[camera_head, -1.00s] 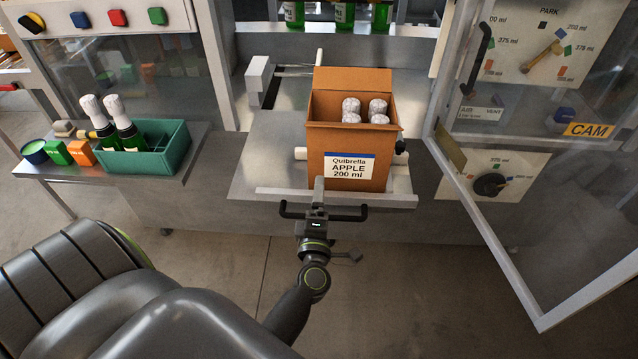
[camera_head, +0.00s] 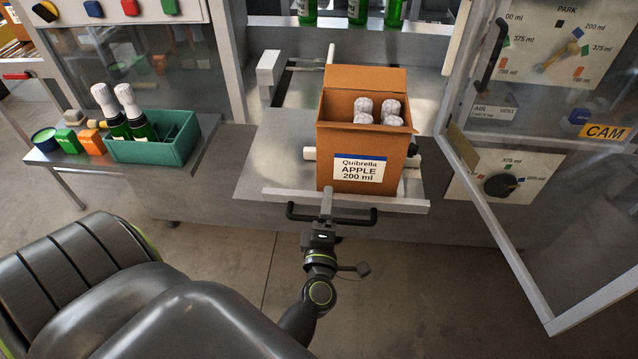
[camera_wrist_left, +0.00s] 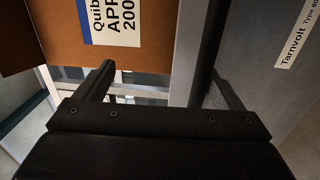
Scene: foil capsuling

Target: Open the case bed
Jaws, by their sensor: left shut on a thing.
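The case bed (camera_head: 270,165) is a flat grey metal shelf on the machine front, with a pale front lip (camera_head: 405,205). A black bar handle (camera_head: 365,219) runs along below the lip. My left gripper (camera_head: 327,207) is shut on the middle of this handle. Its fingers (camera_wrist_left: 165,85) also show in the left wrist view, spread to either side of a dark bar. A brown case labelled Quibrella APPLE 200 ml (camera_head: 360,171) stands upright on the bed, its top open, with several foil-topped bottles (camera_head: 377,112) inside. My right gripper is not in view.
A clear framed door (camera_head: 500,245) stands swung out at the right. A green crate (camera_head: 150,152) with two bottles sits on a side shelf at the left, beside small coloured blocks (camera_head: 90,142). The floor (camera_head: 225,260) in front is clear.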

